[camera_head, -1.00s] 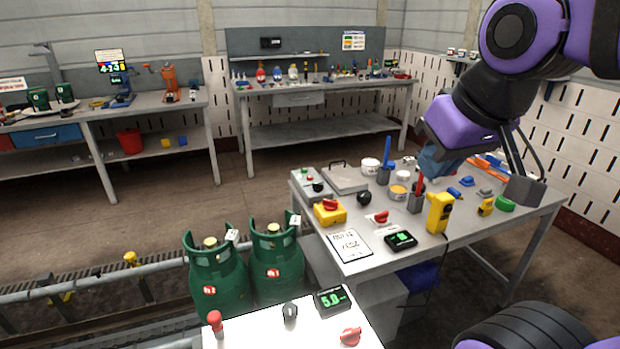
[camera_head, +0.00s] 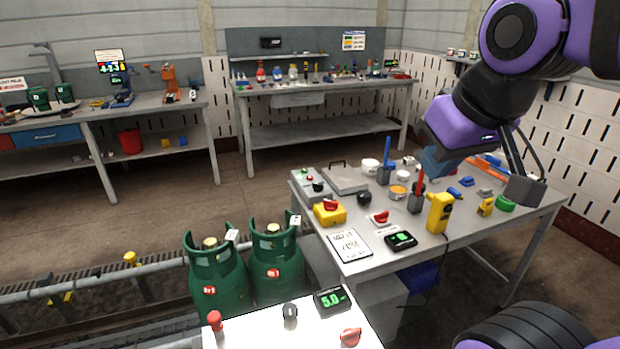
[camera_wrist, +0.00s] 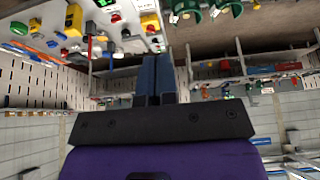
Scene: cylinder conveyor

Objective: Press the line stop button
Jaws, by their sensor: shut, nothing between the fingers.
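Several controls show and no readable label tells which is the line stop button. A red mushroom-shaped knob (camera_head: 215,321) stands on the white panel (camera_head: 255,332) in front. A yellow box (camera_head: 329,213) with a red knob (camera_head: 330,204) sits at the left of the workbench; it also shows in the wrist view (camera_wrist: 150,22). A small grey control box (camera_head: 312,184) with a red button stands behind it. My gripper (camera_head: 432,170) hangs over the right half of the workbench, apart from these controls. In the wrist view its blue-grey fingers (camera_wrist: 157,62) are together and empty.
Two green cylinders (camera_head: 275,265) stand beside the conveyor rail (camera_head: 90,287). The workbench (camera_head: 385,262) is crowded: a blue upright tool (camera_head: 389,150), a yellow meter (camera_head: 439,212), a clipboard (camera_head: 349,245). Open floor (camera_head: 200,200) lies behind the cylinders.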

